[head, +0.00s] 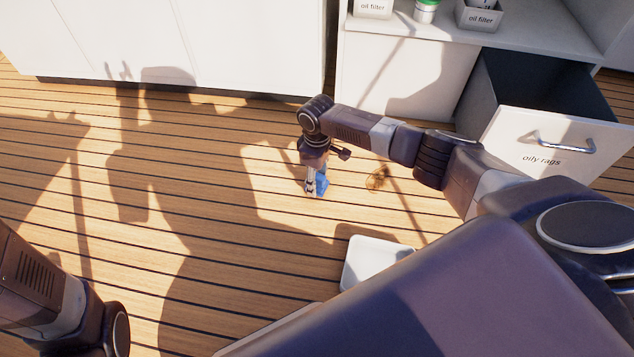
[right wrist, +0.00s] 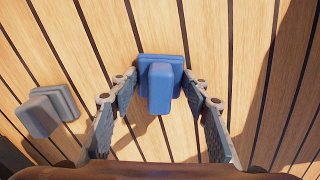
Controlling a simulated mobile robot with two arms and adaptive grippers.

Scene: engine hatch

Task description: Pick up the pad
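The blue pad (head: 321,184) is on the plank floor in the middle of the head view, partly hidden by my right gripper (head: 311,190). In the right wrist view the blue pad (right wrist: 160,85) has a wide base and a narrower raised block on it. My right gripper (right wrist: 159,92) points down at it, its fingers spread on either side of the raised block. A gap shows on both sides. Whether the fingertips touch the wide base I cannot tell. My left arm shows at the lower left of the head view, its gripper out of the picture.
A grey block-shaped thing (right wrist: 47,110) lies left of the pad in the wrist view. A brown item (head: 376,178) and a white tray (head: 372,262) are on the floor. An open "oily rags" drawer (head: 545,150) juts out at right. Floor at left is clear.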

